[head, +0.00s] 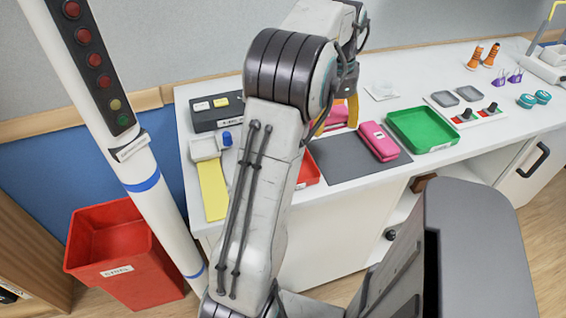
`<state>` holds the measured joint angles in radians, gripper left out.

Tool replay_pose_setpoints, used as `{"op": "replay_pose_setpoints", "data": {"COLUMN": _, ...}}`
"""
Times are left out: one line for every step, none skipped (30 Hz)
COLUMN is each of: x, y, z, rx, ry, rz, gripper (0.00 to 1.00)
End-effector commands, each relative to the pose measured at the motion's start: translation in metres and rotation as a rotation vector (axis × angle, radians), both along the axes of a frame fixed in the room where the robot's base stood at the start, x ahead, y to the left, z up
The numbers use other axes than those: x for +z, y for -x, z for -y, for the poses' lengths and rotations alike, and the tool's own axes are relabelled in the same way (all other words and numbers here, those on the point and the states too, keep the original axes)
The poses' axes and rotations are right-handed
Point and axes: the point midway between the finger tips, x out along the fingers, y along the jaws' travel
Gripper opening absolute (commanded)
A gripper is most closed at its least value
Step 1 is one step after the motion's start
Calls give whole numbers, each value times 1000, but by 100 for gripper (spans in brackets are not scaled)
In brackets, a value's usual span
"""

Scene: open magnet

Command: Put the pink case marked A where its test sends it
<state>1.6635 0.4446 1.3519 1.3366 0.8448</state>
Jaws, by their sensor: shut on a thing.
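My gripper (351,108) is at the back of the white table, mostly hidden behind my arm; one yellow finger shows. It is shut on a pink thing (337,115), only partly visible beside the finger. A pink case (378,141) with a small pale label lies at the right end of a dark grey mat (345,163), right of and nearer than my gripper. I cannot read its mark. A green tray (425,146) is right of the mat. A red tray (308,172) is at the mat's left, mostly hidden by my arm.
A black box (216,112) and a yellow strip (213,190) are at the table's left. A pole (150,185) with several lamps stands beside a labelled red bin (122,250) on the floor. Two switches, orange boots and small items occupy the table's right.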

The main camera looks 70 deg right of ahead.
Motion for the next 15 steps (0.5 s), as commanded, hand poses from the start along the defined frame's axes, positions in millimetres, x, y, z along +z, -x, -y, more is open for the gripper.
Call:
{"op": "replay_pose_setpoints", "data": {"x": -3, "y": -6, "z": -4, "rx": 5, "ry": -3, "rz": 0, "gripper": 40}}
{"op": "replay_pose_setpoints", "data": {"x": -5, "y": -9, "z": -6, "rx": 6, "ry": -1, "rz": 0, "gripper": 40}}
{"op": "replay_pose_setpoints", "data": {"x": -8, "y": -13, "z": -10, "rx": 7, "ry": -1, "rz": 0, "gripper": 40}}
{"op": "replay_pose_setpoints", "data": {"x": -11, "y": -17, "z": -13, "rx": 7, "ry": -3, "rz": 0, "gripper": 40}}
{"op": "replay_pose_setpoints", "data": {"x": -14, "y": -22, "z": -16, "rx": 7, "ry": -3, "rz": 0, "gripper": 40}}
{"op": "replay_pose_setpoints", "data": {"x": -17, "y": -27, "z": -19, "rx": 7, "ry": -3, "rz": 0, "gripper": 40}}
{"op": "replay_pose_setpoints", "data": {"x": -20, "y": -30, "z": -22, "rx": 7, "ry": -2, "rz": 1, "gripper": 40}}
{"op": "replay_pose_setpoints", "data": {"x": -23, "y": -34, "z": -25, "rx": 7, "ry": -3, "rz": 0, "gripper": 40}}
{"op": "replay_pose_setpoints", "data": {"x": -26, "y": -40, "z": -29, "rx": 7, "ry": -3, "rz": 1, "gripper": 40}}
{"op": "replay_pose_setpoints", "data": {"x": -29, "y": -44, "z": -31, "rx": 7, "ry": -3, "rz": 0, "gripper": 40}}
{"op": "replay_pose_setpoints", "data": {"x": -32, "y": -48, "z": -34, "rx": 7, "ry": -3, "rz": 1, "gripper": 40}}
{"op": "replay_pose_setpoints", "data": {"x": -35, "y": -52, "z": -38, "rx": 6, "ry": -3, "rz": 0, "gripper": 40}}
{"op": "replay_pose_setpoints", "data": {"x": -38, "y": -56, "z": -41, "rx": 7, "ry": -2, "rz": 1, "gripper": 40}}
{"op": "replay_pose_setpoints", "data": {"x": -40, "y": -60, "z": -43, "rx": 6, "ry": -2, "rz": 1, "gripper": 40}}
{"op": "replay_pose_setpoints", "data": {"x": -44, "y": -65, "z": -46, "rx": 6, "ry": -2, "rz": 1, "gripper": 40}}
